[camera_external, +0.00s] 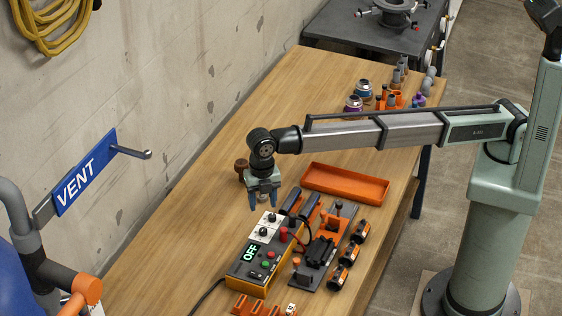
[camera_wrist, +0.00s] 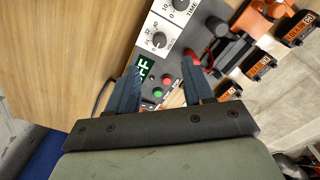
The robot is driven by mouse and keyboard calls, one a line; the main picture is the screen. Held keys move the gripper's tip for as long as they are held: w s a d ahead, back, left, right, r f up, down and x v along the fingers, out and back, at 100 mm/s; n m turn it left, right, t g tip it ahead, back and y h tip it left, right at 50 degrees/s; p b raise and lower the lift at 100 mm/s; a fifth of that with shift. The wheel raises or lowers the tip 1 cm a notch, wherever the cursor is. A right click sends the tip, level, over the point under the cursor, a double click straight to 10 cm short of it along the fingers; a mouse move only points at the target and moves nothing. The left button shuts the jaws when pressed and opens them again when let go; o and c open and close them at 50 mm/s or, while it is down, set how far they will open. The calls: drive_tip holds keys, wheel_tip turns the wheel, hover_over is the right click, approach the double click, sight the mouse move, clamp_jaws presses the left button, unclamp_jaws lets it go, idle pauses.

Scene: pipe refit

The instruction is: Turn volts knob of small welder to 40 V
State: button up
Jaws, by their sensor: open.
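The small welder (camera_external: 240,270) is a grey and yellow box on the wooden bench, with a green "OFF" display (camera_external: 250,253), push buttons and two dark knobs on white dials. The knob nearer the display (camera_external: 263,232), also in the wrist view (camera_wrist: 159,40), has a numbered dial and appears to be the volts knob; its pointer setting is too small to read. The other knob (camera_wrist: 180,4) is marked TIME and partly cut off. My gripper (camera_external: 264,206) is open and empty above the dial end of the welder. In the wrist view its blue fingers (camera_wrist: 160,68) partly cover the display.
Orange blocks (camera_external: 250,305) sit in front. A dark cable runs off the welder's left. The bench left of it is clear.

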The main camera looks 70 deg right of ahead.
sight(263, 229)
wheel_tip(263, 229, down, 10)
drive_tip(key=shift+f, duration=0.15)
idle(0.3)
clamp_jaws()
idle(0.5)
